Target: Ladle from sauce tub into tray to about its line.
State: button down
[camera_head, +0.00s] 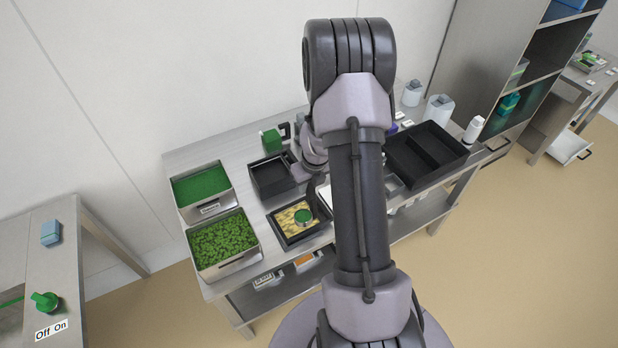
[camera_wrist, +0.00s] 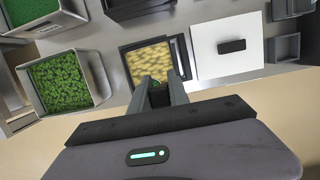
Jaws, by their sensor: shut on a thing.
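The tray (camera_head: 287,243) is black, with a yellow, pasta-like filling; it also shows in the wrist view (camera_wrist: 126,70). The ladle bowl (camera_head: 303,216), round and filled with green, appears over the tray's filling; its height above it cannot be told. My gripper (camera_wrist: 160,92) is shut on the ladle, whose handle is mostly hidden by the fingers and my arm. A little green shows between the fingertips. The sauce tub (camera_head: 183,212) seems to be the steel tub with smooth green contents at the back left; its corner shows in the wrist view (camera_wrist: 72,17). The fill line cannot be made out.
A steel tub of leafy green bits (camera_head: 247,262) stands left of the tray. An empty black tray (camera_head: 268,176) lies behind it. A white plate with a black handle (camera_wrist: 215,62) is close on the right. A large black divided bin (camera_head: 425,158) stands further right.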

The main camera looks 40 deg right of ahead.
jog(key=shift+f, duration=0.1)
dwell(0.3)
jog(key=d+b, duration=0.1)
jog(key=b, duration=0.5)
jog(key=w+d+h+b, duration=0.1)
jog(key=b, duration=0.5)
jog(key=w+d+r+t+h+b, duration=0.1)
jog(key=b, duration=0.5)
jog(key=shift+w+d+n+b, duration=0.2)
jog(key=shift+d+n+b, duration=0.1)
jog(key=shift+d+b, duration=0.1)
jog(key=shift+a, duration=0.15)
